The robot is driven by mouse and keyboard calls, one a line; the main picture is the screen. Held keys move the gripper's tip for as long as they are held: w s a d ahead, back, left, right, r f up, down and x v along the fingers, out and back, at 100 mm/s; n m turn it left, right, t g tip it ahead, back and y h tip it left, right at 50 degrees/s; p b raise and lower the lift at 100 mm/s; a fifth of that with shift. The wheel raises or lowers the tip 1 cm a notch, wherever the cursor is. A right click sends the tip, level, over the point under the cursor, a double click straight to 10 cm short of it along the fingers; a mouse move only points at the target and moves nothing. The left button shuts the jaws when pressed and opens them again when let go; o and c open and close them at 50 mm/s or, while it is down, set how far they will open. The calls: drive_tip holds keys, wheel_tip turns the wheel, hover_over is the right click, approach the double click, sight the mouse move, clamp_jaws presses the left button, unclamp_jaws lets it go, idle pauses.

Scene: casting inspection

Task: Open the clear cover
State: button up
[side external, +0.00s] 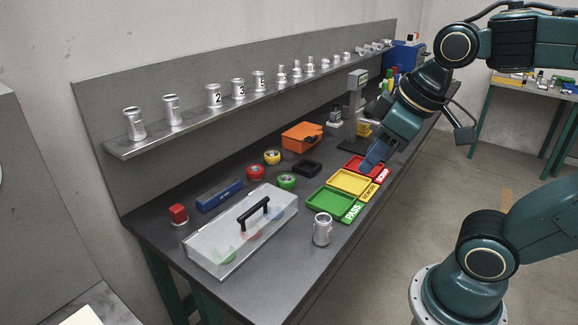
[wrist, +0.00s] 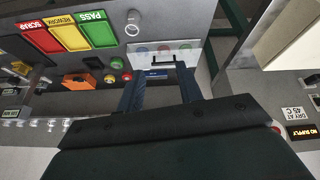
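The clear cover (side external: 203,243) is a transparent box-shaped lid with a black handle (side external: 254,213) on top. It sits shut on the near left part of the bench, with coloured round shapes dimly visible under it. In the wrist view the cover (wrist: 191,52) and its black handle (wrist: 162,61) show beyond my fingertips. My gripper (side external: 372,160) is above the red tray area, well away from the cover and up the bench. In the wrist view my gripper (wrist: 159,72) has its two blue fingers wide apart with nothing between them.
Green (side external: 330,203), yellow (side external: 351,182) and red (side external: 356,164) trays line the front edge. A metal cylinder (side external: 322,230) stands right of the cover. A shelf (side external: 190,125) holds several castings.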

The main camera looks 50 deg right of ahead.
drive_tip(key=w+r+n+g, duration=0.1)
drive_tip(key=w+n, duration=0.4)
drive_tip(key=w, duration=0.3)
drive_tip(key=n+g, duration=0.4)
drive_tip(key=n, duration=0.7)
hover_over(254, 207)
wheel_tip(254, 207, down, 10)
drive_tip(key=shift+f, duration=0.1)
wheel_tip(254, 207, down, 14)
drive_tip(key=shift+r, duration=0.2)
clamp_jaws()
